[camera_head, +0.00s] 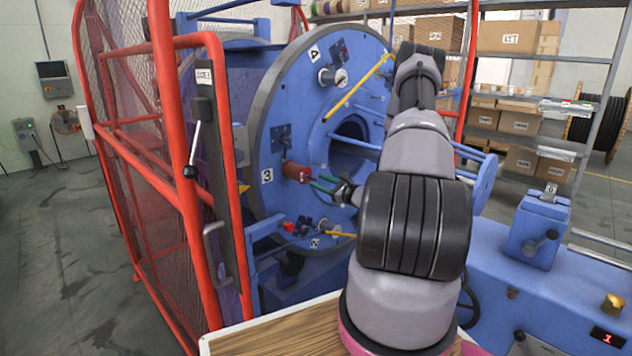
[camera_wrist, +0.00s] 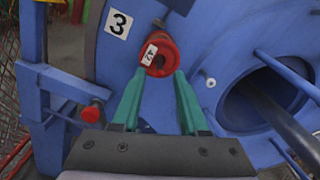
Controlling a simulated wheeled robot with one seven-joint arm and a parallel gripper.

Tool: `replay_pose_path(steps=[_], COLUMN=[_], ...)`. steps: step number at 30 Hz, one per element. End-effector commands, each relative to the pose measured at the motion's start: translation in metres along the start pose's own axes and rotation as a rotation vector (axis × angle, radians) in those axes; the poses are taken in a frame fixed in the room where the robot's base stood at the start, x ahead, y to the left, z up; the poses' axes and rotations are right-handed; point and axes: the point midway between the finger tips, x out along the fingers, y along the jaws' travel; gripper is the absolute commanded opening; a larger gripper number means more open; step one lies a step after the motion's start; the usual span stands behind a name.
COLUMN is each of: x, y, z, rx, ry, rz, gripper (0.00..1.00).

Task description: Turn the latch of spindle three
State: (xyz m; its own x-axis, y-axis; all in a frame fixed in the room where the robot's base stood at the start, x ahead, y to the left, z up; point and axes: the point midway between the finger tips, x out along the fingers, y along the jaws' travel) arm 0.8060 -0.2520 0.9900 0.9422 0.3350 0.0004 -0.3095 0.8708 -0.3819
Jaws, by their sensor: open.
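Label 3 (camera_head: 267,176) is on the blue disc (camera_head: 262,115); it also shows in the wrist view (camera_wrist: 119,24). A red cylindrical part (camera_head: 294,171) stands out from the disc beside it. In the wrist view this red part (camera_wrist: 165,48) carries a white tag reading 42. A dark fitting (camera_head: 282,138) sits on the disc above label 3; I cannot tell if it is the latch. My gripper (camera_head: 318,184) is open, its green fingers (camera_wrist: 164,77) pointing at the red part's near end. Whether they touch it is unclear.
A red mesh guard (camera_head: 150,165) with a black-knobbed lever stands left of the disc. A yellow bar (camera_head: 357,88) crosses the disc near label 4. A red knob (camera_wrist: 91,112) on a blue bracket is left of my fingers. A dark shaft runs through the central opening (camera_wrist: 262,100).

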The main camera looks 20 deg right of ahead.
Motion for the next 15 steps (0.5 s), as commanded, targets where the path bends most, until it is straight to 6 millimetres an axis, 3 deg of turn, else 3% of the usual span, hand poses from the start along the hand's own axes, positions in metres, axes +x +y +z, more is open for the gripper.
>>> replay_pose_path(steps=[6, 15], x=[0.022, 0.024], y=[0.001, 0.0], z=[0.0, 0.0], rx=[0.0, 0.0], ry=[-0.001, 0.0], rz=[0.002, 0.001], gripper=[0.44, 0.44])
